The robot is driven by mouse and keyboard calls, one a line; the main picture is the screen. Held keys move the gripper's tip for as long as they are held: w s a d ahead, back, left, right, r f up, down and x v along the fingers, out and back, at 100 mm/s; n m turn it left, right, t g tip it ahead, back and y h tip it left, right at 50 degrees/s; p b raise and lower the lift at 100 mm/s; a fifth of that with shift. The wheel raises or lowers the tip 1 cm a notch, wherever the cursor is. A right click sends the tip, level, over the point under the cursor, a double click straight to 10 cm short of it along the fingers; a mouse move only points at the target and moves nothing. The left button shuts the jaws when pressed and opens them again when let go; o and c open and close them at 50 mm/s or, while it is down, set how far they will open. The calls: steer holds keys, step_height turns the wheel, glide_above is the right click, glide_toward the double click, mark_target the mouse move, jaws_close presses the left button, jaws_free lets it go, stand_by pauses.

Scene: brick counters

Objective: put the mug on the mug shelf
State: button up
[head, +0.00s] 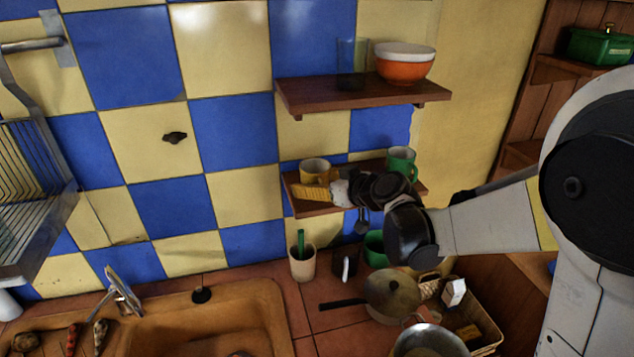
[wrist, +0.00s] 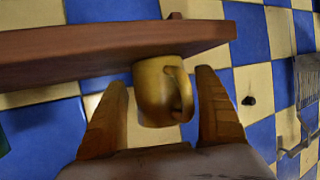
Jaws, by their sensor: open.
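The yellow mug (head: 315,171) stands upright on the lower wooden shelf (head: 309,208), near its left end. A green mug (head: 402,160) stands on the same shelf to the right. My gripper (head: 312,191) is at the front of this shelf, close to the yellow mug, and partly hides the shelf. In the wrist view the yellow mug (wrist: 160,92) meets the shelf board (wrist: 100,52). My open gripper (wrist: 160,78) has one finger on each side of it, with visible gaps. The mug's handle is toward the right finger there.
An upper shelf (head: 350,97) holds an orange bowl (head: 405,65) and a clear glass (head: 352,62). Below are a cream utensil cup (head: 303,264), a green container (head: 375,249), a lidded pan (head: 391,292) and a basket (head: 484,322). A sink (head: 240,310) lies left.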

steer(key=shift+r, duration=0.25)
steer(key=p+v, duration=0.2)
steer(key=v, duration=1)
steer(key=s+d+f+m+g+h, duration=0.2)
steer(key=s+d+m+h, duration=0.1)
steer(key=s, duration=0.8)
steer(key=s+d+f+m+g+h, duration=0.2)
steer(key=s+d+m+h, duration=0.1)
steer(key=s, duration=0.8)
steer(key=shift+d+f+m+h, duration=0.25)
steer(key=shift+d+m+h, duration=0.15)
steer(key=shift+d+h, duration=0.55)
